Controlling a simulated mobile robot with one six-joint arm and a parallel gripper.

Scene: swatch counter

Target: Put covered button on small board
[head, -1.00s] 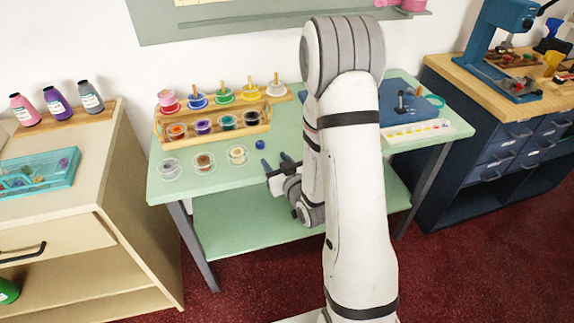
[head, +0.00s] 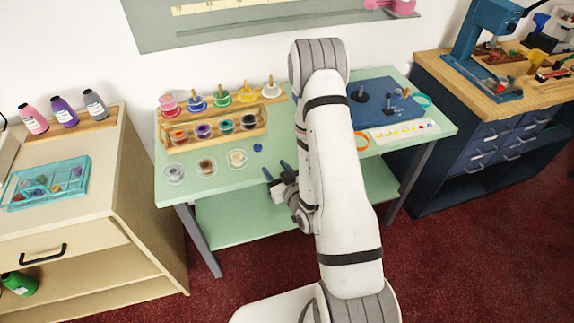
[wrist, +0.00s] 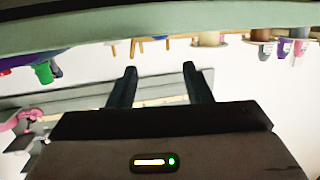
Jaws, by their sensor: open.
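A small dark blue round piece, which looks like the covered button (head: 257,147), lies on the green table, right of the clear dishes. My gripper (head: 276,168) is open and empty at the table's front edge, just right of and nearer than the button, not touching it. In the wrist view my gripper (wrist: 159,68) shows two dark fingers apart with nothing between them. A white board with coloured dots (head: 404,130) lies at the table's right front; I cannot tell whether it is the small board. A dark blue mat (head: 378,115) lies behind it.
A wooden rack (head: 213,137) of colour pots stands at the back left, with spools on pegs behind it. Several clear dishes (head: 206,166) stand in front. An orange ring (head: 361,141) lies beside my arm.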

